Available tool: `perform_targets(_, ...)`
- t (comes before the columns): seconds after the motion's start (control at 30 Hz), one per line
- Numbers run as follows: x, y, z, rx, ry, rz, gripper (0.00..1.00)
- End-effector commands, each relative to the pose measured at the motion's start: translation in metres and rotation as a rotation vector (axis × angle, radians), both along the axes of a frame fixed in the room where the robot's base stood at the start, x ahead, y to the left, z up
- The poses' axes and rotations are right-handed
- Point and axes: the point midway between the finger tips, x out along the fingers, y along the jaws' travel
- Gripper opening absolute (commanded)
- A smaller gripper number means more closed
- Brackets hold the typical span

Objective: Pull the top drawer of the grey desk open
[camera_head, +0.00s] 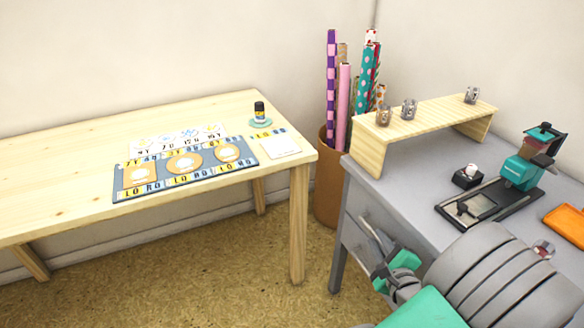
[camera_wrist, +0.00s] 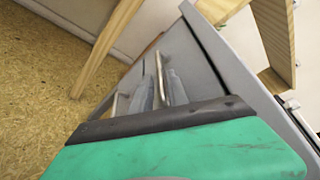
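The grey desk (camera_head: 405,195) stands at the right in the head view, and its front shows along the right of the wrist view (camera_wrist: 205,70). The top drawer's bar handle (camera_wrist: 160,72) is in the middle of the wrist view. My gripper (camera_head: 378,243) is at the drawer front. In the wrist view its two grey fingers (camera_wrist: 161,92) lie on either side of the handle, close to it. I cannot tell whether they press on it. The top drawer looks shut or nearly so; my arm hides part of the front in the head view.
A second handle (camera_wrist: 113,104) sits lower on the desk front. The desk top holds a wooden riser (camera_head: 430,117), a black and teal stamp device (camera_head: 522,172) and an orange pad (camera_head: 566,224). A wooden table (camera_head: 70,130) stands left, a bin of rolls (camera_head: 328,185) between. Floor shows between them.

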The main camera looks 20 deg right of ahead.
Motion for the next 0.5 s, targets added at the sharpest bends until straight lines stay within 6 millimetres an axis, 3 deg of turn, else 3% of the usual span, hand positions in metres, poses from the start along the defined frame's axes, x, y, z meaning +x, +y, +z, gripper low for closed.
perform_targets(0.33, -0.039, 0.011, 0.012, -0.002, -0.001, -0.005, 0.20)
perform_targets(0.5, -0.021, 0.034, 0.021, -0.063, 0.080, 0.126, 0.20)
